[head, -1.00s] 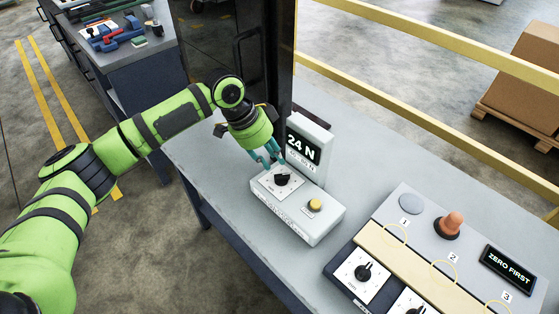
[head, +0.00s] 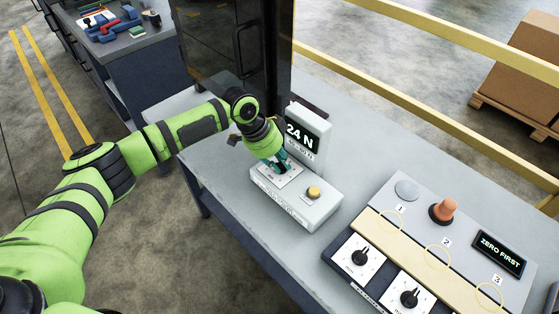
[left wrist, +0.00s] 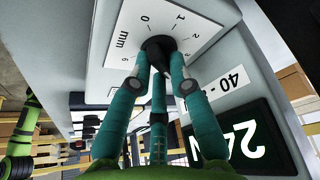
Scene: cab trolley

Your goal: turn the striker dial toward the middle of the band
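The striker dial is a black knob (left wrist: 158,45) on a white plate with a scale in mm, clear in the left wrist view. In the head view it is mostly hidden behind my fingers. It sits on a grey box (head: 310,209) with a display (head: 299,138) reading 24 N. A label (left wrist: 222,87) starting with 40 is partly covered. My left gripper (head: 275,167) has its teal fingers down at the dial. In the left wrist view its fingertips (left wrist: 158,66) close around the knob's rim. My right gripper is not in view.
A yellow button (head: 313,193) is on the same box, right of the dial. A dark cabinet (head: 215,50) stands behind the arm.

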